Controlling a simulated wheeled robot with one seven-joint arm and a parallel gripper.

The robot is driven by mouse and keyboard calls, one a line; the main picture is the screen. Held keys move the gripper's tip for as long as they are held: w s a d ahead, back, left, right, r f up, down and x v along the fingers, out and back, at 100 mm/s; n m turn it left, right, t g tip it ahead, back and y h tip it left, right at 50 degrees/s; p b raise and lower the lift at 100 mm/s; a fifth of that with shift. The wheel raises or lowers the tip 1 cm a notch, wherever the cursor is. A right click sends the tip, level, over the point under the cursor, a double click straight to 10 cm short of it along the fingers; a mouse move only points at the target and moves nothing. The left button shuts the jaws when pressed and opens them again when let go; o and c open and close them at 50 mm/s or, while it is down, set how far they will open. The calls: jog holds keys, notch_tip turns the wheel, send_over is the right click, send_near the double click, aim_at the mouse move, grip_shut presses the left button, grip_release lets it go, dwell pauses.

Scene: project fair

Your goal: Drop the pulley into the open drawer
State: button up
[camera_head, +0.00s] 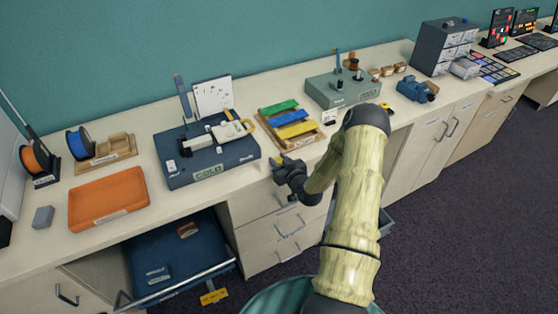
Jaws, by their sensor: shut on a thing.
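My gripper (282,166) is shut at the front edge of the bench, between the blue-grey machine and the colored trays. It holds a small thing, seemingly the pulley, mostly hidden by the dark jaws and too small to make out. A grey edge (386,221), seemingly of an open drawer, shows low to the right of my arm; the arm hides most of it. The drawers (285,228) under the gripper look closed.
On the bench are an orange tray (108,197), the blue-grey machine (208,150), colored trays (288,122) and a grey-green box (340,90). A small drawer cabinet (444,45) stands farther right.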

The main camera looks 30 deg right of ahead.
jog(key=shift+f, duration=0.15)
jog(key=o, duration=0.9)
jog(key=shift+o, duration=0.2)
jog(key=shift+r, duration=0.2)
jog(key=s+r+b, duration=0.2)
jog(key=s+b, duration=0.1)
jog(key=s, duration=0.8)
jog(key=shift+s+d+r, duration=0.15)
jog(key=shift+s+d, duration=0.05)
jog(key=shift+s, duration=0.2)
